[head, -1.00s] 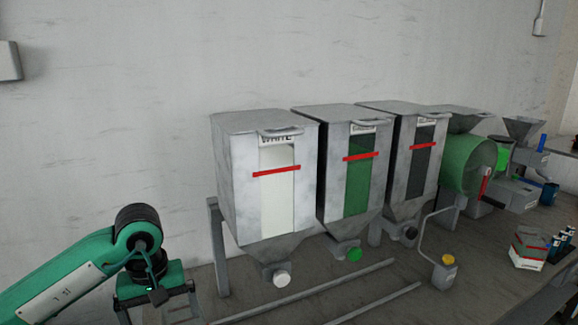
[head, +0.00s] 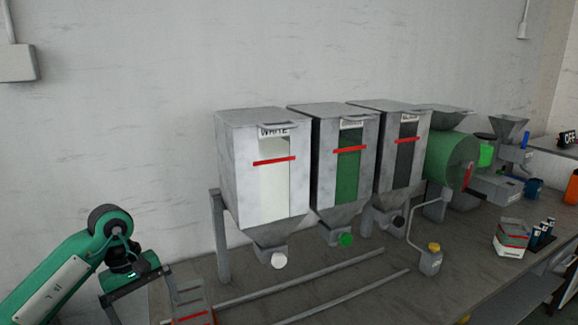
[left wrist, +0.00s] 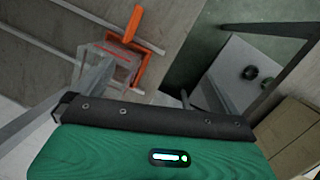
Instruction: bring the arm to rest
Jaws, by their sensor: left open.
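My left arm comes in from the lower left in the head view. Its gripper (head: 148,303) is open with its fingers spread and pointing down; the fingertips are partly cut off by the bottom edge. I see nothing held between the fingers. In the left wrist view the green gripper body fills the bottom, and its fingers reach out to either side. A clear box with a red line (left wrist: 112,62) lies beyond it, by an orange frame with a handle (left wrist: 133,25). My right gripper is in neither view.
Hoppers with white (head: 262,170), green (head: 342,165) and dark (head: 402,160) windows stand along the wall. Two rails (head: 310,277) lie before them on the bench. A green drum machine (head: 450,160), a small carton (head: 510,238) and a yellow-capped bottle (head: 431,260) are to the right.

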